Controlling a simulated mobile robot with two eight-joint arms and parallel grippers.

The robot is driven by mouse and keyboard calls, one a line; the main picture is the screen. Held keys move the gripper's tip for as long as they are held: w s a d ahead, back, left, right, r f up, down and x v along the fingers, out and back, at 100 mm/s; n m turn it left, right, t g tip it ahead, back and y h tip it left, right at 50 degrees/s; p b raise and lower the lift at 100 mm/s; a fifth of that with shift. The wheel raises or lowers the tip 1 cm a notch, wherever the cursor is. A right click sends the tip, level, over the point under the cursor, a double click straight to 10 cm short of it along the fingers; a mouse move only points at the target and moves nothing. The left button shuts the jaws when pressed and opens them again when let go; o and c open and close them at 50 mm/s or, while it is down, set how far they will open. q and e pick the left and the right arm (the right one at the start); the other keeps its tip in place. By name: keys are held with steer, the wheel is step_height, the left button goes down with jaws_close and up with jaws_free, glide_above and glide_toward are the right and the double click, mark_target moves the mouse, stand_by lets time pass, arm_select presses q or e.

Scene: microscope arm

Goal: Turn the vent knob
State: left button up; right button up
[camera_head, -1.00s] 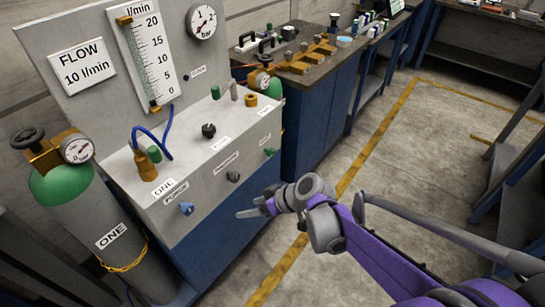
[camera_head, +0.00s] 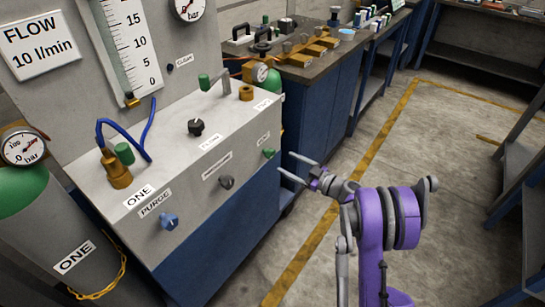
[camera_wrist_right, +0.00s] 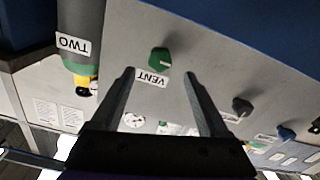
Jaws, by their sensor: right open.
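The green vent knob (camera_head: 268,153) sits on the front face of the grey panel box, at its right end. In the right wrist view the same green knob (camera_wrist_right: 160,59) shows beside a white VENT label (camera_wrist_right: 151,78). My right gripper (camera_head: 285,162) is open and empty, just to the right of and slightly below the knob in the head view. In the wrist view its two fingers (camera_wrist_right: 158,72) point at the knob, which lies between and slightly beyond the tips. They appear apart from it. My left gripper is not in view.
A grey knob (camera_head: 227,182) and a blue purge knob (camera_head: 169,222) share the front face. A black knob (camera_head: 196,127) is on the box top. The cylinder marked TWO (camera_wrist_right: 80,30) stands close by in the wrist view. Floor to the right is clear.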

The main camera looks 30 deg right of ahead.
mark_target(273, 156)
steer(key=b+x, duration=0.1)
steer(key=x, duration=0.6)
steer(key=shift+w+a, duration=0.1)
steer(key=shift+w, duration=0.15)
jaws_close()
